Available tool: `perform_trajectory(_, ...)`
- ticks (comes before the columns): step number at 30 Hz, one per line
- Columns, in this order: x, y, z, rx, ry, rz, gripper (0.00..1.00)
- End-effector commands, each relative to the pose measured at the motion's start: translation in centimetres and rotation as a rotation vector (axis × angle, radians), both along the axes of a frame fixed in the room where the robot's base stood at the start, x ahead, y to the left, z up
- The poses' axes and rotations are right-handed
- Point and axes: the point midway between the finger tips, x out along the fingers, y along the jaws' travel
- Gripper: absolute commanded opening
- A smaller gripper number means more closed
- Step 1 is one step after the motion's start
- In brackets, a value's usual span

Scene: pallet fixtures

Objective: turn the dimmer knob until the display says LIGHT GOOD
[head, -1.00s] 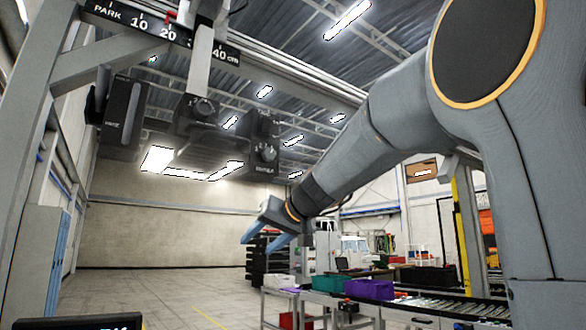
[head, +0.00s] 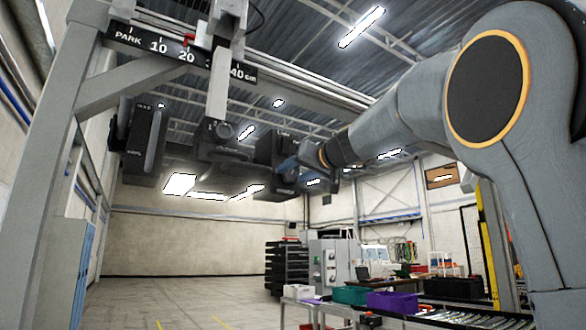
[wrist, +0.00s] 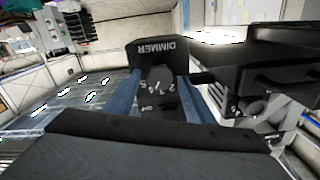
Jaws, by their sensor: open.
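The dimmer box (wrist: 160,48) is black with white DIMMER lettering, upside down in the wrist view. Its dark knob (wrist: 158,76) has white numbers around it. My gripper (wrist: 159,84) is open, with one blue finger on each side of the knob; I cannot tell whether either touches it. In the head view, my gripper (head: 288,168) is up at the hanging dimmer box (head: 270,150) and its arm hides the knob. No readable display is in either view.
Two more dark boxes hang left of the dimmer: a middle box (head: 220,145) and a left box with a tall handle (head: 140,148). A rail with a centimetre scale (head: 180,52) runs above. A teal crate (head: 350,294) and purple crate (head: 392,302) stand low right. Floor is clear.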

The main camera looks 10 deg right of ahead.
Motion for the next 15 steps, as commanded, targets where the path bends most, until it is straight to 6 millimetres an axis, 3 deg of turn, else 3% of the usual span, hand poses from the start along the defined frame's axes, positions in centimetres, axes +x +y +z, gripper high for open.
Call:
perform_trajectory(12, 0.9, 0.32, -0.11, 0.0, 0.001, -0.001, 0.49)
perform_trajectory(15, 0.9, 0.32, -0.11, 0.0, 0.001, 0.0, 0.32)
